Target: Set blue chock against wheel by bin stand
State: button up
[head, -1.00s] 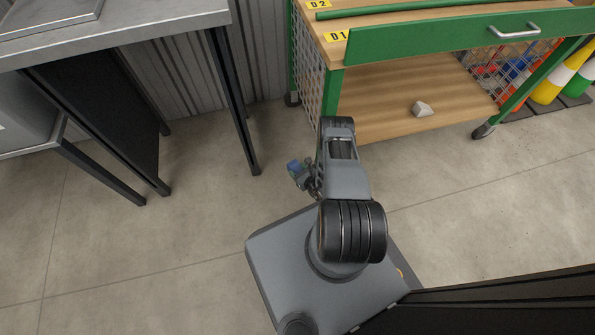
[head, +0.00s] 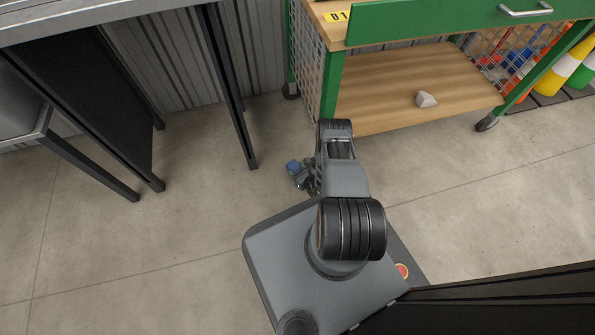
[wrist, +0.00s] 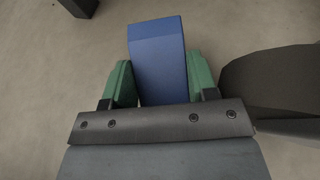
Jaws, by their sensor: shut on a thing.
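The blue chock (head: 293,166) is held at the end of my arm, above the floor or close to it. In the wrist view the blue chock (wrist: 157,55) sits between the green fingers of my gripper (wrist: 160,82), which is shut on it. My gripper also shows in the head view (head: 301,178), partly hidden by my arm. The green-framed cart has a left wheel (head: 291,90) and a front right wheel (head: 487,122); the chock is apart from both. I cannot tell which stand is the bin stand.
A grey wedge-like block (head: 426,100) lies on the cart's wooden lower shelf (head: 385,105). A dark-legged metal table (head: 110,12) stands at left. A dark rounded shape (wrist: 270,80) is close right of my gripper in the wrist view. Floor between table and cart is clear.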

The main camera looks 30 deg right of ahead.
jog(key=shift+f, duration=0.55)
jog(key=o, duration=1.1)
jog(key=shift+o, duration=0.2)
